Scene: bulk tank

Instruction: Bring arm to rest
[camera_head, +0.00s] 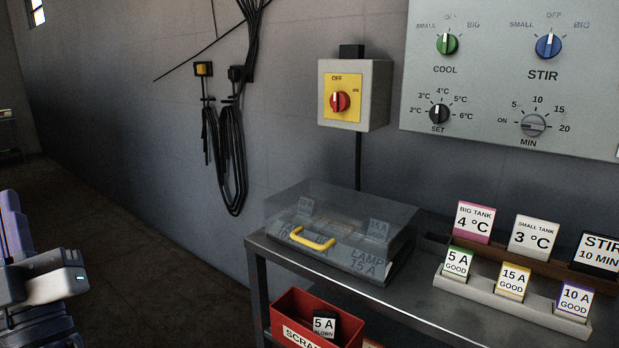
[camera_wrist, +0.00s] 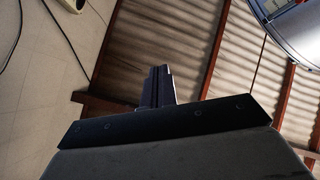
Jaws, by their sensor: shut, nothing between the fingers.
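My gripper (camera_wrist: 157,86) shows in the wrist view, its two dark fingers together and nothing between them. It points up toward the corrugated roof and touches nothing that I can see. Part of my arm (camera_head: 40,285) shows at the lower left of the head view, to the left of the bench and apart from it.
A metal bench (camera_head: 452,302) carries a clear-lidded box (camera_head: 340,222) with a yellow handle, lid down, and several label blocks. A red scrap bin (camera_head: 291,308) sits below its front edge. A switch box (camera_head: 355,95) and control panel (camera_head: 510,85) are on the wall. Floor (camera_head: 150,270) at left is clear.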

